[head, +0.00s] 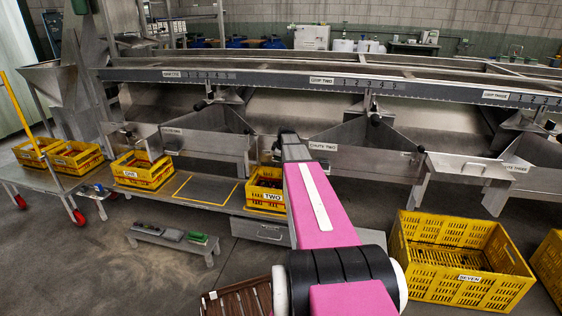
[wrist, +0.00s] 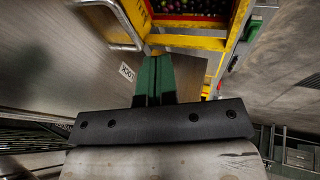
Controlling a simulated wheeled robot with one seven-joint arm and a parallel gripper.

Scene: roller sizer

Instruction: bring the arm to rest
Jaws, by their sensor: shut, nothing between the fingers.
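My pink arm reaches forward from the bottom of the head view toward the chutes, and its far end hides what lies behind it. My gripper (wrist: 154,58) shows in the wrist view as two green fingers, pressed together with nothing between them. Beyond its tips, a yellow crate (wrist: 190,42) holds many small dark fruits. The tips overlap the crate's near edge in the picture; I cannot tell whether they touch it. In the head view, the crate labelled TWO (head: 265,198) stands just left of my arm.
The crate labelled ONE (head: 143,172) stands left on the low shelf, beside an empty yellow-marked bay (head: 206,189). A large crate labelled SEVEN (head: 468,290) is at right. A low stool (head: 172,242) with small tools stands on the floor. Chute two (head: 345,160) is behind my arm.

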